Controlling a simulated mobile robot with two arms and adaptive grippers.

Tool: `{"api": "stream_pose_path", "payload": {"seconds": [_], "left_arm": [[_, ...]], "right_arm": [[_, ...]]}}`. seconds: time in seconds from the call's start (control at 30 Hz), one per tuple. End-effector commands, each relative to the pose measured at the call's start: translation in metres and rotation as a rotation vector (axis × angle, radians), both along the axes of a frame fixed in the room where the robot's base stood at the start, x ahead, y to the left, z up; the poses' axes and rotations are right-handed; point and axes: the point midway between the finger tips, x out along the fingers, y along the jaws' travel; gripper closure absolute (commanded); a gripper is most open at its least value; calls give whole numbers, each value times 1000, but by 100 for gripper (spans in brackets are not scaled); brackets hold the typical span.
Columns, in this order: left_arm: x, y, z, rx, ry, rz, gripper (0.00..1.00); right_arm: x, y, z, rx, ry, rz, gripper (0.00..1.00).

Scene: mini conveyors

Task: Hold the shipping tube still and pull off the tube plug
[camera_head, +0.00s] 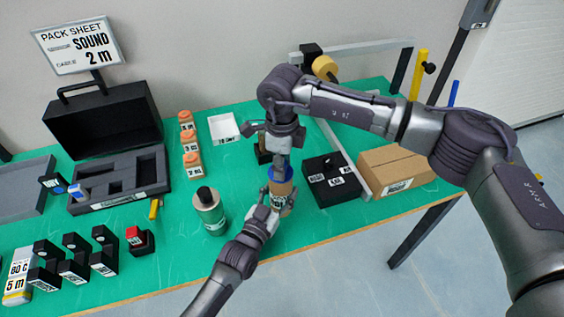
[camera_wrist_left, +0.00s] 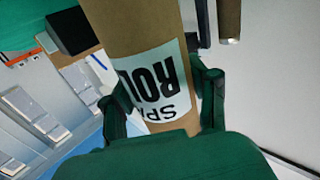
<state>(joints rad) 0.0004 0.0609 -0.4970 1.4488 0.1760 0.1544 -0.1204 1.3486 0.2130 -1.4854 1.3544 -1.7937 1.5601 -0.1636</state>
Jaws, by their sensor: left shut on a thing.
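The shipping tube (camera_head: 281,192) is a brown cardboard cylinder standing near the table's front edge. The blue tube plug (camera_head: 281,173) sits at its upper end. My left gripper (camera_head: 268,207) is shut around the tube's side. In the left wrist view, my left gripper's (camera_wrist_left: 162,102) two green fingers flank the brown tube (camera_wrist_left: 135,25), over its white label with dark, inverted letters. My right gripper (camera_head: 281,158) points down from above, right at the plug. Its fingertips are small and partly hidden, so I cannot tell whether they grip the plug.
A black box (camera_head: 331,181) and a cardboard carton (camera_head: 397,170) lie to the right. Clear green table lies in front of the canister.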

Motion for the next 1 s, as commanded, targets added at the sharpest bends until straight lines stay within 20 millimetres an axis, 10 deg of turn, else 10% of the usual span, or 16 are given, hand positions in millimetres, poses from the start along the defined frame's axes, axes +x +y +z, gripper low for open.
{"api": "stream_pose_path", "payload": {"seconds": [0.2,1.0], "left_arm": [[-3,1,-9,9,19,-2,80],[-3,1,-9,9,19,-2,80]], "right_arm": [[0,0,0,0,0,0,100],[0,0,24,0,-2,0,100]]}}
